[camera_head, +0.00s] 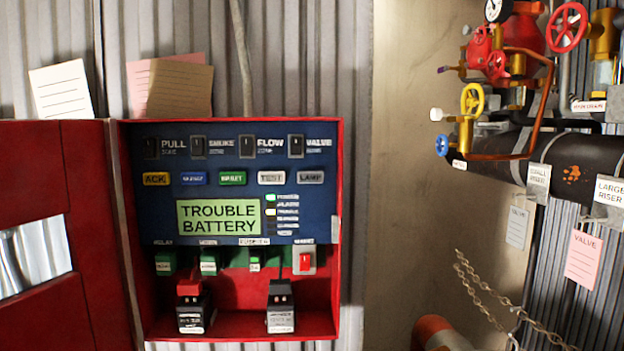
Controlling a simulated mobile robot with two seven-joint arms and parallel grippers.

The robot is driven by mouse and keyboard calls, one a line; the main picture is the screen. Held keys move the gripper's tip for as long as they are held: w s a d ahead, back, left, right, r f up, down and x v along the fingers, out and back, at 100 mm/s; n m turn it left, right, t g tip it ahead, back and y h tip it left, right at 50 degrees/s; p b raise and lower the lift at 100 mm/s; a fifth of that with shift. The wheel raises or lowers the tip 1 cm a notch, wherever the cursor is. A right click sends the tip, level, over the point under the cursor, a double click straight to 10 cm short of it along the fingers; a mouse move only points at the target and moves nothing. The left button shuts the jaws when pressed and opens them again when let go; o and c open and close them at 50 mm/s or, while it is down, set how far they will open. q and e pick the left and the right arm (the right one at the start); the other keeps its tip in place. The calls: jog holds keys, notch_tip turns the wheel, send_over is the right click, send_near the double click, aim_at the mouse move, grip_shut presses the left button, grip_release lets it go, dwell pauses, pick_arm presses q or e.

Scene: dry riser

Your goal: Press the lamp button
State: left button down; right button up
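The lamp button (311,177) is a small grey rectangle marked LAMP. It sits at the right end of a row of buttons on the blue panel (250,150) inside the red box. To its left are the TEST button (271,178), a green button (232,178), a blue button (193,178) and the yellow ACK button (156,179). The green display (218,217) below reads TROUBLE BATTERY. Neither of my grippers shows in the head view.
The red box (336,250) has its door (85,290) swung open to the left. Two batteries (195,312) (281,309) stand in its bottom. Pipes with a red valve wheel (567,27) and a chain (500,310) are at the right. The space before the panel looks clear.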

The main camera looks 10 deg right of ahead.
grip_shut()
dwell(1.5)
